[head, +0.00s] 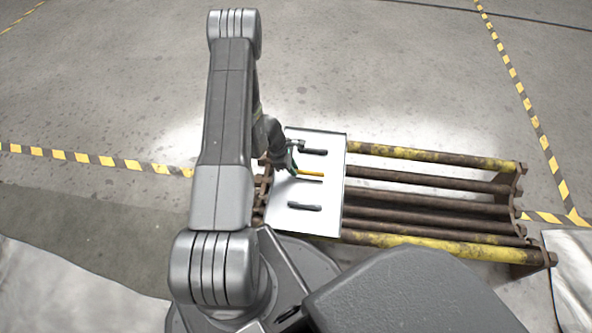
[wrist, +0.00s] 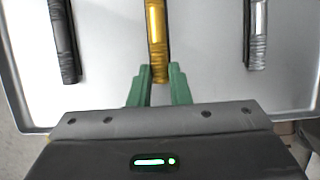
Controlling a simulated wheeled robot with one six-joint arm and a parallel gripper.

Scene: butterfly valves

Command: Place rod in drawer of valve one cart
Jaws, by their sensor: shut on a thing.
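A yellow rod (head: 310,174) lies along the middle of a white shallow tray (head: 325,222), which may be the drawer; the frames do not settle this. The rod also shows in the wrist view (wrist: 157,35), running up out of the picture. My gripper (head: 291,166) is over the left part of the tray. Its green fingers (wrist: 159,82) are closed around the near end of the yellow rod. The rod looks at or just above the tray's surface; I cannot tell whether it touches. No valve is clearly in view.
A black rod (wrist: 64,40) and a grey rod (wrist: 258,35) lie on either side of the yellow one, apart from it. The tray has a raised rim (wrist: 22,118). A rusty frame of yellow and brown bars (head: 440,206) extends right. Open floor (head: 400,70) lies behind.

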